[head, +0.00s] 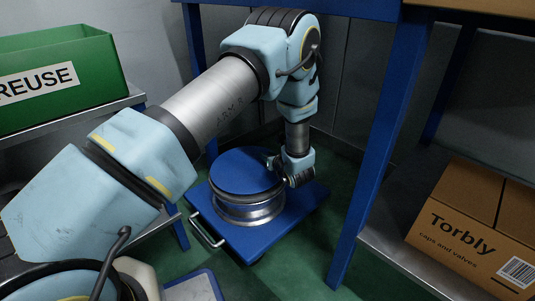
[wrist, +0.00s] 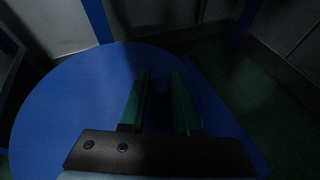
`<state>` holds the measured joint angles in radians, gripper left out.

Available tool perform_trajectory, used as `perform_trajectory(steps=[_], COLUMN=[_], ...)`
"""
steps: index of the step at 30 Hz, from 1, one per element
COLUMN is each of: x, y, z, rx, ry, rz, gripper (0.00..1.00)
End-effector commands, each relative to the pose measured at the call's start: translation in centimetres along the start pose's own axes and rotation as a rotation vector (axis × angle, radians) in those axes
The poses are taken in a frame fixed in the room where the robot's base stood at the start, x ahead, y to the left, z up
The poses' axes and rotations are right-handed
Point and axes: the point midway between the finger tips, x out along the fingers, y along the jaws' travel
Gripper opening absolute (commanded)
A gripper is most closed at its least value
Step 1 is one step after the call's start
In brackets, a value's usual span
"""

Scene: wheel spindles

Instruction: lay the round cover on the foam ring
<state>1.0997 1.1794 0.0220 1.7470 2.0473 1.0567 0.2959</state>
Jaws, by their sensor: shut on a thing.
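The round cover (head: 243,168) is a flat blue disc. In the head view it is over a silver wheel rim (head: 240,211), looking roughly level. In the wrist view the blue disc (wrist: 75,105) fills much of the picture. My gripper (head: 273,163) is at the right side of the cover and shut on it. Its two green fingers (wrist: 160,95) show over the blue surface in the wrist view, with a dark gap between them. A dark band shows under the cover's edge. The foam ring cannot be made out, and whether the cover rests on anything is unclear.
The wheel stands on a blue dolly (head: 202,202) with a metal handle, under a blue-framed bench (head: 375,140). A green REUSE bin (head: 60,65) is on a shelf at left. A Torbly carton (head: 470,225) is on a shelf at right.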

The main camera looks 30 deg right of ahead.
Motion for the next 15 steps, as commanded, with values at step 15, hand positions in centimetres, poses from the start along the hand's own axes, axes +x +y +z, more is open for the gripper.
perform_trajectory(steps=[15], x=[0.35], y=[-0.10], z=[-0.78], rx=[0.000], ry=[-0.001], rz=[0.000], gripper=[0.00])
